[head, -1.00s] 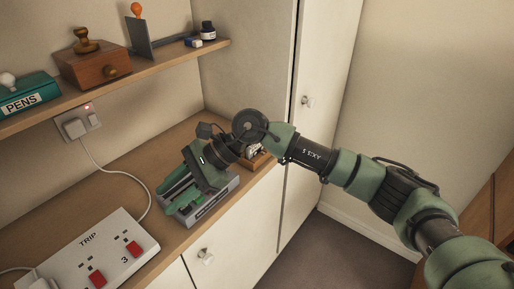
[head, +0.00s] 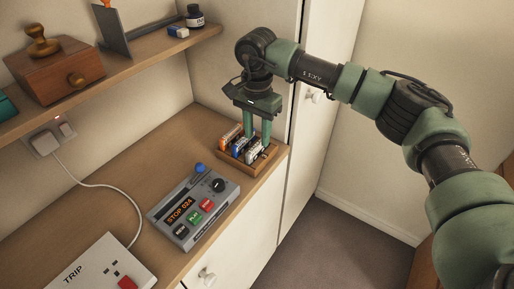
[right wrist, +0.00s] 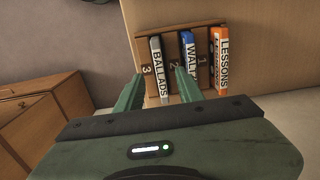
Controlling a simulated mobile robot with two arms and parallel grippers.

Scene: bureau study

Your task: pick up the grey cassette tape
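A small wooden rack (head: 232,166) stands at the front right of the desk top and holds three cassettes upright. The grey cassette tape (head: 254,152) is the one at the rack's right end. In the right wrist view the grey cassette (right wrist: 158,82) has a label reading BALLADS and stands between the marks 3 and 2. My right gripper (head: 257,141) points down over the rack. It is open, with one finger on each side of the grey cassette in the right wrist view (right wrist: 158,74); I cannot tell if they touch it. My left gripper is not in view.
A blue WALTZ cassette (right wrist: 188,50) and an orange LESSONS cassette (right wrist: 220,60) stand close beside the grey one. A grey control box (head: 182,229) and a white power strip (head: 88,272) lie on the desk. A shelf (head: 150,62) and tall cupboard (head: 328,105) border the space.

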